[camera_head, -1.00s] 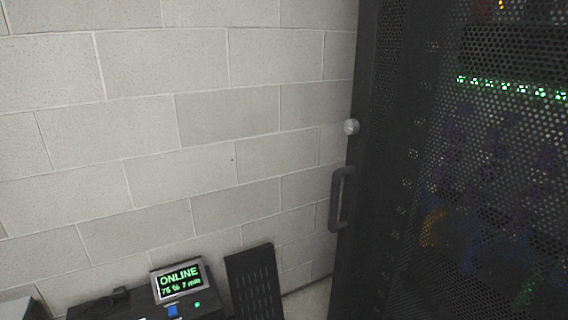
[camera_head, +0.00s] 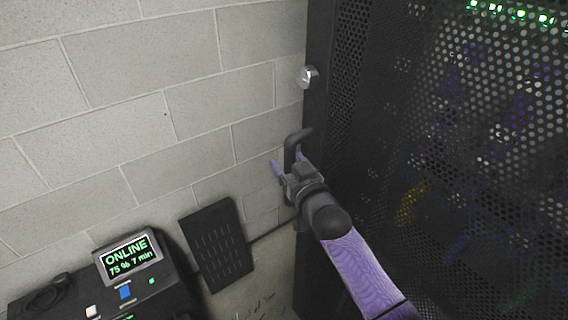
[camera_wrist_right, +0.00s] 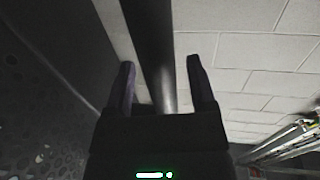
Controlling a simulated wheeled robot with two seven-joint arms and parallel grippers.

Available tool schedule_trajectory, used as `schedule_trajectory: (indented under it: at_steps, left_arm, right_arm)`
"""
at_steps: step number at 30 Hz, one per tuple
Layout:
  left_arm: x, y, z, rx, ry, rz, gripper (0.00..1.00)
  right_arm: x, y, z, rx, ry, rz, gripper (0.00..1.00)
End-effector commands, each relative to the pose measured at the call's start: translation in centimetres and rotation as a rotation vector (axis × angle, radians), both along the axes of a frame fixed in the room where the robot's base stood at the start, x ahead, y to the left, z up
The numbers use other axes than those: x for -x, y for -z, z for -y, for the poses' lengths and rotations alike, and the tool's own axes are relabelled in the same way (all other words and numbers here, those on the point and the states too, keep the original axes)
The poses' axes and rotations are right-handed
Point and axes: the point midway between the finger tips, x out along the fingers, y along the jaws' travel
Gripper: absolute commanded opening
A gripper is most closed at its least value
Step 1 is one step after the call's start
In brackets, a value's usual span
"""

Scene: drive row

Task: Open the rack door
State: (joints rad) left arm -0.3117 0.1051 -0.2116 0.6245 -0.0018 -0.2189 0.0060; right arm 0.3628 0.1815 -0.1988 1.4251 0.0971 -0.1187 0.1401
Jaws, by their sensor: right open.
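The rack door (camera_head: 420,150) is a dark perforated panel filling the right of the head view, with lights and cables showing through it. It looks shut. Its black bar handle (camera_head: 292,150) stands on the left edge, below a silver round knob (camera_head: 308,77). My right gripper (camera_head: 285,166) is at the handle's lower part, which it partly hides. In the right wrist view, the open fingers (camera_wrist_right: 162,75) stand on either side of the handle bar (camera_wrist_right: 150,45), with gaps showing at both sides. My left gripper is not in view.
A black unit with a lit screen (camera_head: 129,257) reading ONLINE stands at the lower left. A dark slotted panel (camera_head: 216,245) leans by the block wall (camera_head: 120,110). A small patch of floor (camera_head: 262,285) shows between it and the rack.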

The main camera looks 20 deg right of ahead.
Motion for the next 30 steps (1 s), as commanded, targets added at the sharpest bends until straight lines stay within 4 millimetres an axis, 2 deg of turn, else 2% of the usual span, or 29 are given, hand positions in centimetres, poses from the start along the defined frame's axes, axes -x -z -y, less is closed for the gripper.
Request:
schedule_trajectory:
  at_steps: [4,13,23,30]
  left_arm:
    - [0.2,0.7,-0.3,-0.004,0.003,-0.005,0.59]
    - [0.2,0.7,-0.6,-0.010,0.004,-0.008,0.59]
    - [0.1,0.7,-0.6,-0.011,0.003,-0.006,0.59]
    - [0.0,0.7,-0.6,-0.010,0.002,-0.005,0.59]
  right_arm:
    - [-1.4,0.2,-0.3,-0.001,-0.001,-0.001,0.71]
    - [-1.7,0.0,-0.3,0.000,0.000,-0.002,0.69]
    - [-1.6,0.0,-0.3,0.000,0.000,-0.002,0.00]
    - [-1.6,0.0,-0.3,0.000,0.000,-0.002,0.00]
